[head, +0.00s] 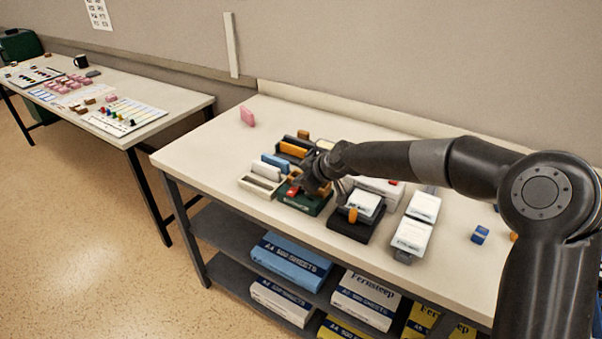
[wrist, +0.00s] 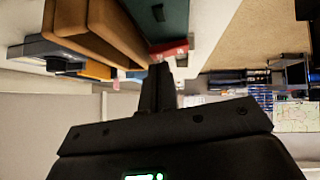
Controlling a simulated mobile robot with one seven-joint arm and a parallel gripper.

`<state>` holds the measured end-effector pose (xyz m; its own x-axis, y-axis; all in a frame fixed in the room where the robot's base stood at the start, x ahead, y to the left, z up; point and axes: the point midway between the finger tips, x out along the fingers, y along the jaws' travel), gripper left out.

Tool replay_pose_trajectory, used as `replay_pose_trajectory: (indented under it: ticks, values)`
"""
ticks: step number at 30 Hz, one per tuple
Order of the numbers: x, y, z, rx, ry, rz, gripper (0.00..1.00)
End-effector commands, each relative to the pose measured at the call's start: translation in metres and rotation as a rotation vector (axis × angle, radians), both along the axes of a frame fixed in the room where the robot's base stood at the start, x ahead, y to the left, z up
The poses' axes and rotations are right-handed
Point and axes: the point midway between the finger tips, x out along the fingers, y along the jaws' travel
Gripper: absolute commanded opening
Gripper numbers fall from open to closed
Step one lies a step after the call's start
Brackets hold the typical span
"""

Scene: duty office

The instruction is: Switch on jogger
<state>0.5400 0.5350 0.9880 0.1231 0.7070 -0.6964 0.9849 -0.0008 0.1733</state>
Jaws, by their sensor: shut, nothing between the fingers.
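A dark green device (head: 306,205), which I take to be the jogger, stands near the front edge of the table. A red patch (head: 293,191) shows on its left part. In the wrist view the green body (wrist: 172,14) is at the top, with a red panel (wrist: 182,45) carrying a dark switch-like piece. My gripper (head: 314,184) is over the device, its fingers shut and empty. In the wrist view the gripper's fingertips (wrist: 158,72) are just below the red panel. I cannot tell whether they touch it, or how the switch is set.
A brown block (wrist: 105,25) stands close beside the fingers in the wrist view. A cream holder (head: 260,186) is left of the device. A black stand with white paper (head: 366,204) is right. A pink block (head: 247,116) lies behind; the table's front left is clear.

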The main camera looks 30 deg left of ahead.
Motion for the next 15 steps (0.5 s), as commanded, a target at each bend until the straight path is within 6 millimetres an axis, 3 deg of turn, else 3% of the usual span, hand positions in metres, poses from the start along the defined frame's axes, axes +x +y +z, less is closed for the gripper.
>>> replay_pose_trajectory:
  ticks: [15]
  values:
    - [0.0025, -0.0001, -0.0068, 0.0, 0.029, -0.001, 0.0]
